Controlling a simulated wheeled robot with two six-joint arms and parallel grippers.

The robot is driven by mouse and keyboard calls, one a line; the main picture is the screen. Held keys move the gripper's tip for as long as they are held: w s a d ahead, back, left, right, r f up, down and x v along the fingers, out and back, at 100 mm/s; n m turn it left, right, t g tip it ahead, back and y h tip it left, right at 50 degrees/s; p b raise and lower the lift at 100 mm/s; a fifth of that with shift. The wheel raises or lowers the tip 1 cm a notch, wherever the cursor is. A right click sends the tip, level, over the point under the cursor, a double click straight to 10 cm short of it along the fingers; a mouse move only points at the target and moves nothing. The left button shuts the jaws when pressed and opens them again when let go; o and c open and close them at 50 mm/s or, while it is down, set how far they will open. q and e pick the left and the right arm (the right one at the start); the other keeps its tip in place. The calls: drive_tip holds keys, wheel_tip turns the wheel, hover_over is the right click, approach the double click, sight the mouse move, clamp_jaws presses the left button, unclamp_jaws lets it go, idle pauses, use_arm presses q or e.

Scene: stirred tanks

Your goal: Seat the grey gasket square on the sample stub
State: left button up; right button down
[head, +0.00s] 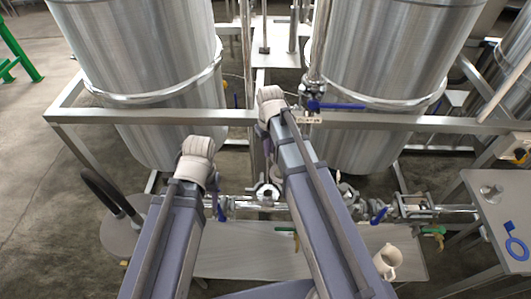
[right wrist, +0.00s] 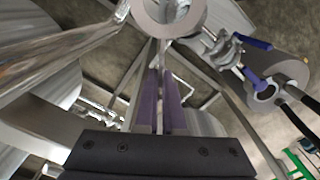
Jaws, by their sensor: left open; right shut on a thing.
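My right gripper (right wrist: 164,78) shows in the right wrist view as two purple fingers close together, shut on a thin part between them. A flat grey ring with a round hole, the grey gasket (right wrist: 150,20) as it appears, is at their tips, cut off by the top edge. In the head view, a pale ring-shaped piece with a dark opening (head: 265,192) sits below my right wrist by the pipework; I cannot tell gasket from sample stub there. My left gripper (head: 216,190) is open, mostly hidden behind its wrist, left of that piece. Whether gasket and stub touch is unclear.
Two steel tanks (head: 145,60) (head: 385,60) stand behind a metal frame rail (head: 400,124). Blue-handled valves (head: 378,214) line the low pipe. A beige mug (head: 387,262) stands on the low bench. A side table (head: 485,195) on the right holds a blue ring (head: 516,249).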

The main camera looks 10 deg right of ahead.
wheel_tip(320, 180, down, 2)
drive_tip(key=m+b, duration=0.1)
drive_tip(key=m, duration=0.3)
drive_tip(key=shift+w+f+m+b, duration=0.1)
drive_tip(key=shift+f+m+b, duration=0.05)
drive_tip(key=shift+m+b, duration=0.2)
drive_tip(key=shift+f+m, duration=0.1)
drive_tip(key=shift+m, duration=0.65)
drive_tip(key=shift+f, duration=0.15)
wheel_tip(320, 180, down, 6)
drive_tip(key=b, duration=0.6)
drive_tip(key=shift+r, duration=0.2)
drive_tip(key=shift+f+b, duration=1.55)
drive_tip(key=c, duration=0.9)
unclamp_jaws()
drive_tip(key=shift+c, duration=0.2)
drive_tip(key=shift+r, duration=0.15)
wheel_tip(320, 180, up, 8)
drive_tip(key=p, duration=0.8)
